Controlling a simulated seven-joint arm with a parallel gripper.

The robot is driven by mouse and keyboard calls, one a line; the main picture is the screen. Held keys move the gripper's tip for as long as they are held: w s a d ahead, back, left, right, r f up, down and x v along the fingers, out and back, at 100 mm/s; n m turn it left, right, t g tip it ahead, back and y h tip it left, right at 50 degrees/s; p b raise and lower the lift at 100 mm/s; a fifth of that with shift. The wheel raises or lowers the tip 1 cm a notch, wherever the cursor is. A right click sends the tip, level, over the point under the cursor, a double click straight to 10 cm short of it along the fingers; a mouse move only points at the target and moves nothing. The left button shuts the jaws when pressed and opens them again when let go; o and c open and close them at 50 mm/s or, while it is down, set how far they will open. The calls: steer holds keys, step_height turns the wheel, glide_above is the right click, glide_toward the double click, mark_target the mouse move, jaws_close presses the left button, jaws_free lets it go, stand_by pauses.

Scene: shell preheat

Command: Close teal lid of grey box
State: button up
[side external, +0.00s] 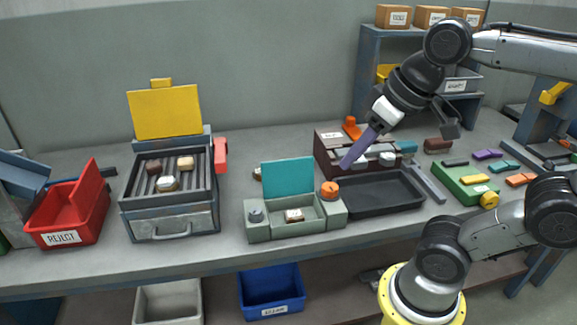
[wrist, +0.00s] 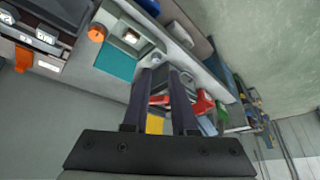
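The grey-green box (side external: 256,233) stands on the bench in the middle of the side view. Its teal lid (side external: 287,177) stands open, upright along the back edge. A small pale block with a label (side external: 294,215) lies inside. An orange knob (side external: 330,189) is on the box's right end. The wrist view shows the box (wrist: 139,18), teal lid (wrist: 116,62) and orange knob (wrist: 97,32) at upper left. My gripper (side external: 345,166) is in the air, right of the lid and apart from it. Its fingers (wrist: 161,72) are apart, with nothing between them.
Left of the box stand a grey drawer unit (side external: 172,224) with a raised yellow lid (side external: 165,111) and a red bin (side external: 70,225). Right of it are a black tray (side external: 376,204), a brown rack (side external: 328,160) and a green block tray (side external: 450,184).

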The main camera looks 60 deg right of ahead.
steer(key=shift+m+g, duration=0.3)
steer(key=shift+m, duration=0.3)
steer(key=w+r, duration=0.2)
steer(key=w+d+r, duration=0.1)
steer(key=w+r, duration=0.1)
steer(key=w, duration=0.1)
steer(key=shift+w+r, duration=0.15)
steer(key=shift+r, duration=0.25)
jaws_close()
steer(key=w+d+r+m+g, duration=0.15)
steer(key=w+d, duration=0.25)
steer(key=w, duration=0.4)
steer(key=w+d+m+g, duration=0.1)
steer(key=w+d+m, duration=0.1)
steer(key=w+d, duration=0.5)
steer(key=w+d+f+m+g, duration=0.2)
steer(key=w+d+f, duration=0.5)
steer(key=w+f, duration=0.25)
steer(key=w+d+f+g+y, duration=0.1)
steer(key=d+f, duration=0.6)
steer(key=f, duration=0.4)
steer(key=s+a+f, duration=0.3)
steer(key=f, duration=0.4)
steer(key=shift+a+f+m, duration=0.15)
steer(key=shift+a+m, duration=0.05)
steer(key=shift+m, duration=0.25)
